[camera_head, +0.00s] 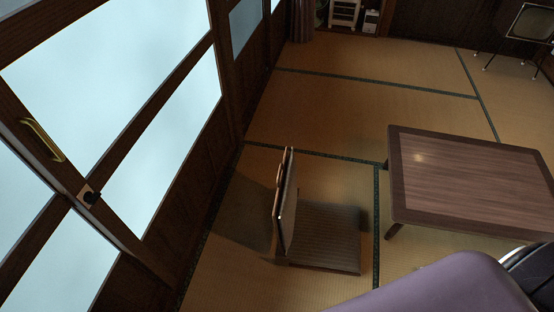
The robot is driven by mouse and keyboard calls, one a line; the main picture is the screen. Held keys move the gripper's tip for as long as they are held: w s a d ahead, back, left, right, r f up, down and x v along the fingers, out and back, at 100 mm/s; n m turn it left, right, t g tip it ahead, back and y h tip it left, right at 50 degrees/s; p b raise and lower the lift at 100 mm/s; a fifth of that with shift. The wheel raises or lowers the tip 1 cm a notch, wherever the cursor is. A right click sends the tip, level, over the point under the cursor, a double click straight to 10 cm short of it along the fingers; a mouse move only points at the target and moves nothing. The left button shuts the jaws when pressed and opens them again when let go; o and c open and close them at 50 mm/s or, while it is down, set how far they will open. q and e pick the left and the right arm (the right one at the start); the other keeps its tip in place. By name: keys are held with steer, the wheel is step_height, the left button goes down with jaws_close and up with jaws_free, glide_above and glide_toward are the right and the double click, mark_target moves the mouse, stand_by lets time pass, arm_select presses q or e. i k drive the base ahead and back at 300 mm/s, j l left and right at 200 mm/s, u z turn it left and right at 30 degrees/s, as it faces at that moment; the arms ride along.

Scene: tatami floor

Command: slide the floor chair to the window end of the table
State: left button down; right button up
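The floor chair (322,238) stands on the tatami left of the table, between it and the window side. Its upright back (289,205) is on the window side and its flat cushioned seat reaches toward the table. A gap of bare mat separates the seat from the table. The low wooden table (470,183) is at the right, and its top is bare where I see it. The windows (150,110) fill the left side. Neither of my grippers shows in the head view.
A purple rounded thing (445,290) fills the bottom right and hides the floor there. A thin-legged stand (525,25) is at the far right corner, and a white shelf unit (345,12) at the back. The tatami (350,105) beyond the chair is clear.

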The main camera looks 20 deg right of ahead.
mark_target(327, 237)
steer(key=z, duration=0.95)
